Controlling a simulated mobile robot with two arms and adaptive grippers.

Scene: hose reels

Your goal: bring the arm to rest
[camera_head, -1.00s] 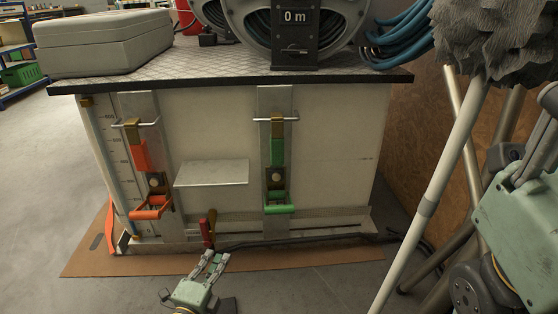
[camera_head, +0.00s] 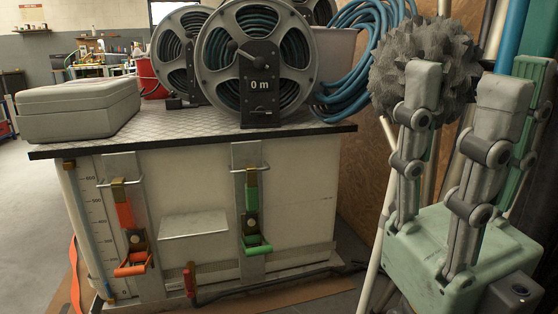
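My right gripper (camera_head: 463,98) stands large at the right, fingers pointing up. Its grey fingers are spread apart, with nothing seen between them but things further back. My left gripper is not in view. A grey spiky brush head (camera_head: 408,62) on a pale pole shows behind the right gripper, which partly covers it. I cannot tell whether they touch.
A white tank bench (camera_head: 300,205) carries a hose reel marked 0 m (camera_head: 259,62), a second reel (camera_head: 180,48) and a grey case (camera_head: 78,108). Orange (camera_head: 126,215) and green (camera_head: 251,203) latches are on its front. A blue hose coil (camera_head: 345,75) hangs behind. Poles lean at the right.

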